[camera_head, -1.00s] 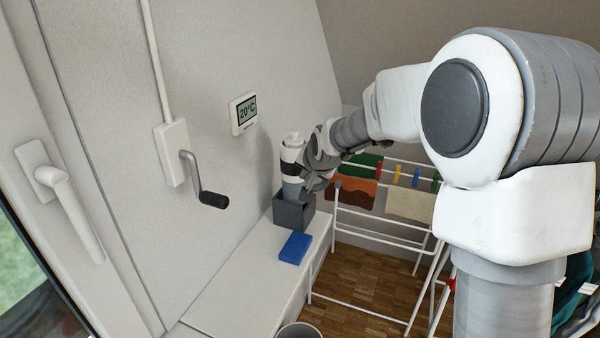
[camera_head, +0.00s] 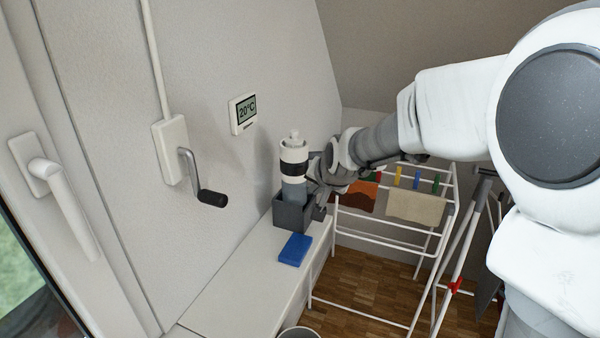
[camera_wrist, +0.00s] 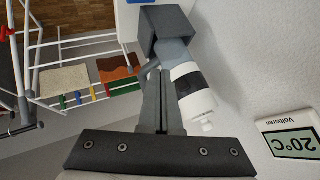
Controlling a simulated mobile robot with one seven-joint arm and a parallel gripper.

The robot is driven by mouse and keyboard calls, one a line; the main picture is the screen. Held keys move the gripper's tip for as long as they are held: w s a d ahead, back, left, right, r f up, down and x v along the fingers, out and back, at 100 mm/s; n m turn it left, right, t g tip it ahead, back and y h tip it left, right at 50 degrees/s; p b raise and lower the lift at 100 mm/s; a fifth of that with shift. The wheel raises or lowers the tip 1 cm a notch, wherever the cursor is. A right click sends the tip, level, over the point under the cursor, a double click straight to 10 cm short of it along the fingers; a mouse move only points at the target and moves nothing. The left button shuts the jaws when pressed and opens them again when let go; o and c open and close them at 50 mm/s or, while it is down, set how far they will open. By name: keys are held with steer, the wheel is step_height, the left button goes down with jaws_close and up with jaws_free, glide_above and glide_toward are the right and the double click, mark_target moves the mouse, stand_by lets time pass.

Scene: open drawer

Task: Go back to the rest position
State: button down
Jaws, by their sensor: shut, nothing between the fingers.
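My gripper (camera_wrist: 161,100) is shut and empty in the wrist view. Its fingers overlap the view of the bottle, and they appear apart from it. In the head view my gripper (camera_head: 316,178) is just right of the bottle, partly hidden by my wrist. The white and grey spray bottle (camera_head: 293,160) with a black band stands upright in a dark grey box (camera_head: 289,214) on the white ledge. Both also show upside down in the wrist view, the bottle (camera_wrist: 193,90) and the box (camera_wrist: 170,25).
A blue sponge (camera_head: 295,249) lies on the white ledge (camera_head: 240,285). A drying rack (camera_head: 395,238) with cloths stands to the right. A crank handle (camera_head: 205,185), a thermostat (camera_head: 243,114) and a window handle (camera_head: 60,195) are on the left. A bucket rim (camera_head: 300,332) shows below.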

steer(key=s+d+r+n+g, duration=0.1)
steer(key=s+d, duration=0.2)
steer(key=s, duration=0.7)
steer(key=s+d+r+n+g+h, duration=0.1)
steer(key=s+d, duration=0.3)
steer(key=s, duration=0.7)
steer(key=s+d+r+n+g+h, duration=0.1)
steer(key=s+d+r+n, duration=0.1)
steer(key=s, duration=0.8)
steer(key=shift+s+d+r, duration=0.15)
steer(key=shift+d+r, duration=0.2)
steer(key=shift+d, duration=0.5)
